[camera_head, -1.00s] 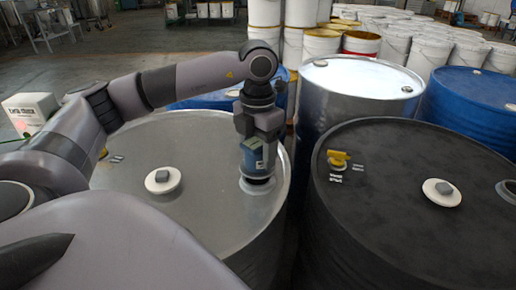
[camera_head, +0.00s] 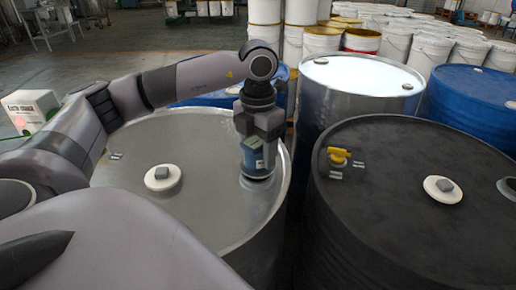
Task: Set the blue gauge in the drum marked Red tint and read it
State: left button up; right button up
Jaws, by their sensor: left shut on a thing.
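My left gripper (camera_head: 257,128) is shut on the blue gauge (camera_head: 256,157), a short blue body with a pale label. It holds the gauge upright over the far right part of the silver drum's lid (camera_head: 205,205). The gauge's lower end is at the light-ringed opening there and covers most of it; I cannot tell how far in it sits. The black drum (camera_head: 400,235) stands to the right. Small marks show on both lids, too small to read, so I cannot tell which is Red tint. My right gripper is not in view.
A white cap (camera_head: 162,177) sits on the silver lid. The black lid has a yellow fitting (camera_head: 339,156) and a white cap (camera_head: 442,188). Another silver drum (camera_head: 350,85) and a blue drum (camera_head: 475,103) stand behind. A white box (camera_head: 30,109) is at left.

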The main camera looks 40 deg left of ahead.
aim_at(258, 140)
pick_arm(q)
jog(key=shift+f+b, duration=0.75)
jog(key=shift+f, duration=0.2)
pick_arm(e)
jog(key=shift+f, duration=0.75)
pick_arm(q)
jog(key=o, duration=1.3)
jog(key=shift+o, duration=0.2)
jog(key=shift+r, duration=0.95)
notch_tip(258, 140, up, 4)
jog(key=shift+r, duration=0.65)
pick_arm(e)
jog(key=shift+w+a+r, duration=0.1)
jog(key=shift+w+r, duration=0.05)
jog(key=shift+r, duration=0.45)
